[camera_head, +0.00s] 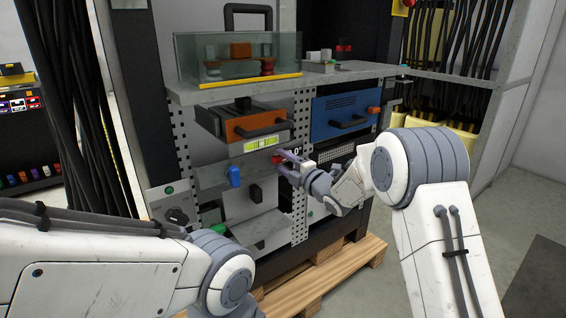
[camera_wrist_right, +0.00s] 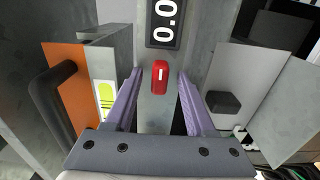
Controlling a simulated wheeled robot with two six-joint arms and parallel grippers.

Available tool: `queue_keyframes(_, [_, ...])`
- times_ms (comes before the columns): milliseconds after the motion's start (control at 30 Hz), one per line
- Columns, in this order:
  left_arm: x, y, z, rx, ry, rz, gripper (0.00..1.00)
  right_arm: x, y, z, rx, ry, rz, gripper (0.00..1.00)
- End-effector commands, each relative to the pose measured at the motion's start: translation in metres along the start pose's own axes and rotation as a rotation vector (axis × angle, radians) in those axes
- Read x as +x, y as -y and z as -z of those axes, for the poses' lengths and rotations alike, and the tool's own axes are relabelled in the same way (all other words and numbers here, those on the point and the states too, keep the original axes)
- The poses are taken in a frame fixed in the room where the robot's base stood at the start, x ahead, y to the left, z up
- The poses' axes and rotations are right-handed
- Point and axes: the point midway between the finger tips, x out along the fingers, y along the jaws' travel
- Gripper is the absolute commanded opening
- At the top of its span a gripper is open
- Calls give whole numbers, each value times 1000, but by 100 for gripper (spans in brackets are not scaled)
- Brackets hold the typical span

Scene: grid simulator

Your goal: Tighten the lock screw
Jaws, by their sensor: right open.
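A red knob with a white mark, which I take to be the lock screw (camera_wrist_right: 159,77), sits on a grey metal strip below a display (camera_wrist_right: 166,22) reading 0.0. In the head view the red knob (camera_head: 277,159) shows at my right gripper's fingertips. My right gripper (camera_head: 283,163) is open. In the right wrist view its two purple fingers (camera_wrist_right: 158,92) stand on either side of the knob, with visible gaps. My left arm (camera_head: 110,262) comes in from the left, but its gripper does not show.
An orange-fronted unit (camera_head: 255,125) with a black handle and a blue unit (camera_head: 345,115) sit in the rack. A blue knob (camera_head: 234,176) and a black knob (camera_head: 256,193) are to the left. A wooden pallet (camera_head: 340,262) lies below. A glass-sided case (camera_head: 240,58) stands on top.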

Motion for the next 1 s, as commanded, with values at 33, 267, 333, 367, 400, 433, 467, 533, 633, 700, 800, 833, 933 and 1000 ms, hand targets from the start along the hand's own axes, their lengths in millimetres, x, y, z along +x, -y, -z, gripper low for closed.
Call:
queue_keyframes(33, [0, 0, 0, 0, 0, 0, 50, 0, 0, 0, 0, 0, 0, 55])
queue_keyframes(267, [0, 0, 0, 0, 0, 0, 50, 0, 0, 0, 0, 0, 0, 0])
queue_keyframes(333, [0, 0, 0, 0, 0, 0, 50, -1, 0, 0, 0, 0, 0, 0])
queue_keyframes(367, [0, 0, 0, 0, 0, 0, 50, -1, 0, 0, 1, 0, 0, 0])
queue_keyframes(400, [0, 0, 0, 0, 0, 0, 50, -1, 0, 0, 4, 0, 0, 0])
queue_keyframes(433, [0, 0, 0, 0, 0, 0, 50, -1, 0, 0, 6, 0, 0, 0])
queue_keyframes(467, [0, 0, 0, 0, 0, 0, 50, -1, 0, 0, 11, 0, 0, 0])
queue_keyframes(533, [0, 0, 0, 0, 0, 0, 50, -1, 0, 0, 24, 1, 0, 0])
queue_keyframes(633, [0, 0, 0, 0, 0, 0, 50, -1, 0, 0, 59, 1, 1, 0])
queue_keyframes(700, [-1, 0, 0, 0, 0, 0, 50, -1, 0, 0, 95, 1, 1, 0])
queue_keyframes(800, [-2, 0, 0, 0, 0, 0, 50, -1, 0, -1, 162, 1, 1, 0])
queue_keyframes(833, [-2, 0, 0, 0, 0, 0, 50, -1, 0, -1, 185, 1, 1, 0])
queue_keyframes(933, [-3, 0, 0, 0, 0, 0, 50, -1, 0, -1, 271, 1, 1, 0])
queue_keyframes(1000, [-4, 0, 0, 0, 0, 0, 50, -1, 0, -1, 337, 1, 1, 0])
